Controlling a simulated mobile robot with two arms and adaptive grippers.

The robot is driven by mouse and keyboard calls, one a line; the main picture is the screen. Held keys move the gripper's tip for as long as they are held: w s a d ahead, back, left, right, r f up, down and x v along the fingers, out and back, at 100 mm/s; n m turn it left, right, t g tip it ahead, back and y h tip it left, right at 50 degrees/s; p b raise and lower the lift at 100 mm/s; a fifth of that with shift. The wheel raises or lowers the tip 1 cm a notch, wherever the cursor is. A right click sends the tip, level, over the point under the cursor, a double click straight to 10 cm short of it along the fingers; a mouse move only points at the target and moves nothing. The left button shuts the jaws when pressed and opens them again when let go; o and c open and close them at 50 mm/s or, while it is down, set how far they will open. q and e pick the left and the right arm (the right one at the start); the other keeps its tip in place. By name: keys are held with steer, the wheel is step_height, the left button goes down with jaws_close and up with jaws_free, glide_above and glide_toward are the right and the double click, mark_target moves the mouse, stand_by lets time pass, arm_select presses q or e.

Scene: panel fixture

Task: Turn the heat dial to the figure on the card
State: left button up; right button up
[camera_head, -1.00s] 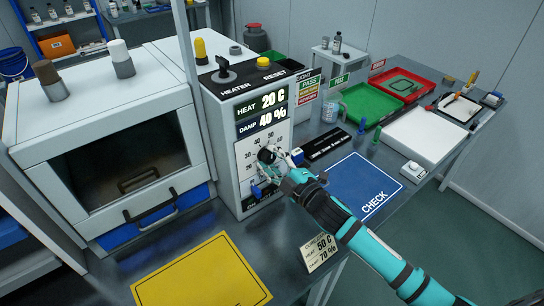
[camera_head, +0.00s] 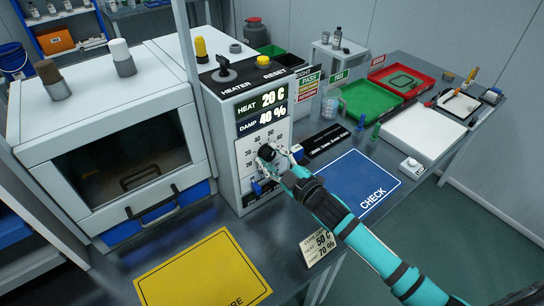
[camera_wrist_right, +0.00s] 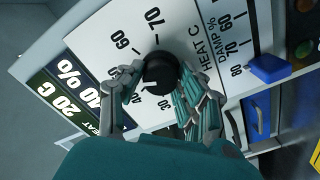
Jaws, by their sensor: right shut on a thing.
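The heat dial is a black knob (camera_wrist_right: 160,72) on the white scale plate of the control box; it also shows in the head view (camera_head: 267,153). Printed figures ring it. My right gripper (camera_wrist_right: 165,90) is shut on the dial, one finger on each side. The display reads HEAT 20 C (camera_head: 262,105) with DAMP 40 % (camera_head: 264,121) below. The card (camera_head: 319,246) at the bench's front edge reads 50 C and 70 %. A blue slider (camera_wrist_right: 270,68) sits on the damp scale beside the dial. My left gripper is not in view.
A black heater switch (camera_head: 223,68) and yellow reset button (camera_head: 263,61) top the box. A blue CHECK mat (camera_head: 355,185) lies to the right, a yellow mat (camera_head: 203,270) in front. Green (camera_head: 370,100) and red (camera_head: 405,78) trays stand farther back.

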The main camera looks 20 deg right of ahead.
steer(key=shift+f, duration=0.1)
steer(key=o, duration=1.1)
steer(key=shift+o, duration=0.2)
steer(key=v, duration=1.2)
